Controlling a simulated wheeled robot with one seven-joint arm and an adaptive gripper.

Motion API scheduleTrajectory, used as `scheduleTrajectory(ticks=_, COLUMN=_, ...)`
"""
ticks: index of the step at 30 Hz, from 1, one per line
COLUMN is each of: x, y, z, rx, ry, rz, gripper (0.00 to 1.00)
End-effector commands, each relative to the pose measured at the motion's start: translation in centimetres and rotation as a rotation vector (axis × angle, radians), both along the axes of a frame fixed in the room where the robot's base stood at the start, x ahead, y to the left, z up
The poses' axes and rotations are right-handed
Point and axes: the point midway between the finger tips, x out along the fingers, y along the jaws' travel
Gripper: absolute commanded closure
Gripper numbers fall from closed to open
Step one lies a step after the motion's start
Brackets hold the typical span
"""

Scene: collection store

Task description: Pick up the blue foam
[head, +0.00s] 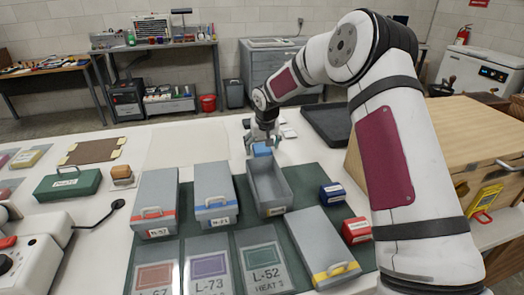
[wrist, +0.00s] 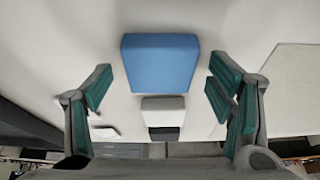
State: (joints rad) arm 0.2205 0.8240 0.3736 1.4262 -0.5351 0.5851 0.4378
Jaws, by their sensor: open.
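The blue foam (head: 262,150) is a small block on the white table, just behind the open grey box. In the wrist view the blue foam (wrist: 160,70) lies centred ahead of my gripper (wrist: 163,84), between the lines of its two green-padded fingers. The fingers are wide apart with nothing between them. In the head view my gripper (head: 263,139) points down right at the foam, partly hiding it. I cannot tell how far the fingertips are above the table.
The open grey box (head: 288,199) stands in front of the foam, on a green mat with closed grey boxes (head: 214,190). A small white block (wrist: 163,103) lies near the foam. A dark tray (head: 325,124) is to the right. A pale sheet (head: 187,145) lies to the left.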

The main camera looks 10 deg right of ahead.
Motion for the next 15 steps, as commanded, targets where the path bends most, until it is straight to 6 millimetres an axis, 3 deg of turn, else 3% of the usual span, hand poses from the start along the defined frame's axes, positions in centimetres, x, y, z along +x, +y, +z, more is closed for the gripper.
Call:
scheduleTrajectory(ticks=2, x=-0.01, y=0.01, z=0.01, rx=0.000, ry=0.000, rz=0.000, gripper=0.27)
scheduleTrajectory(ticks=7, x=-0.03, y=0.00, z=0.01, rx=0.000, ry=0.000, rz=0.000, gripper=0.60)
scheduleTrajectory(ticks=15, x=-0.04, y=0.00, z=-0.01, rx=0.000, ry=0.001, rz=0.000, gripper=0.60)
